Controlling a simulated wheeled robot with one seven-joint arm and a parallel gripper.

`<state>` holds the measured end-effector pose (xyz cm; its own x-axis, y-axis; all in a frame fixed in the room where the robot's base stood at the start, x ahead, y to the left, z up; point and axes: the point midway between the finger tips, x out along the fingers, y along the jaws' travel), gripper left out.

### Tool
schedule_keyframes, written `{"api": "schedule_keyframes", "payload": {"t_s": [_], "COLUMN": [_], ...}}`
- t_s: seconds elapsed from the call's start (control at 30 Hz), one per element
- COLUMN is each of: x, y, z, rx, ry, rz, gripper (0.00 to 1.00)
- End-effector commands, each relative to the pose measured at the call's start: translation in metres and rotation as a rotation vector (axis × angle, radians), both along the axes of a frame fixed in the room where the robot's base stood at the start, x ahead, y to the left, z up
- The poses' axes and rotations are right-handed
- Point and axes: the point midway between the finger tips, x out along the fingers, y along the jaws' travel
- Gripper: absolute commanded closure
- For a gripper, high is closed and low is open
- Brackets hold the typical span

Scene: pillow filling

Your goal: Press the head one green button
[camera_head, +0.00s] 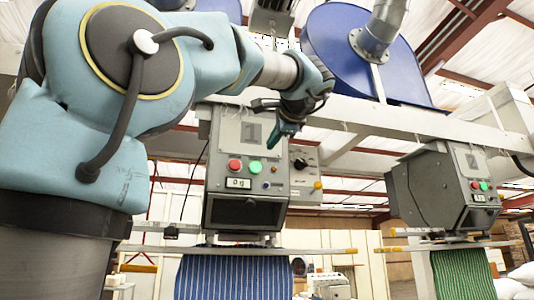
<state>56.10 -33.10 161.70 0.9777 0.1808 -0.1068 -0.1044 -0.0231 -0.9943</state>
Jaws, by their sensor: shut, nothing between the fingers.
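The head one box (232,214) is a grey control box marked "1", hanging in the middle of the view. Its green button (254,167) sits on the front face, just right of a red button (235,165) and above a small display reading "0 g". My gripper (282,138) is shut and empty, pointing downward, above and to the right of the green button in the picture. A visible gap separates the fingertips from the button in the picture; the true distance in depth is hard to tell.
A second grey head (420,190) marked "2" stands at the right with its own red and green buttons. Blue striped fabric (232,275) hangs below head one and green striped fabric (462,272) below head two. A white beam (400,118) runs behind my gripper.

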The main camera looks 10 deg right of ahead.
Motion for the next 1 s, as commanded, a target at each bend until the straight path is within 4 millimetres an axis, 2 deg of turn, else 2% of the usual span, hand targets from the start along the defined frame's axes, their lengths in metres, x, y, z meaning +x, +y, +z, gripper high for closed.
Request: {"api": "schedule_keyframes", "payload": {"t_s": [0.1, 0.3, 0.87, 0.97, 1.0], "x": [-0.014, -0.023, -0.023, -0.015, -0.008], "y": [-0.003, -0.004, -0.004, -0.006, -0.007], "z": [0.001, 0.003, 0.002, -0.009, -0.020], "rx": [0.000, 0.001, 0.000, -0.001, -0.004], "ry": [0.000, 0.000, 0.001, 0.022, 0.043], "rz": [0.000, 0.000, 0.000, -0.001, -0.004], "gripper": [1.00, 1.00, 1.00, 1.00, 1.00]}}
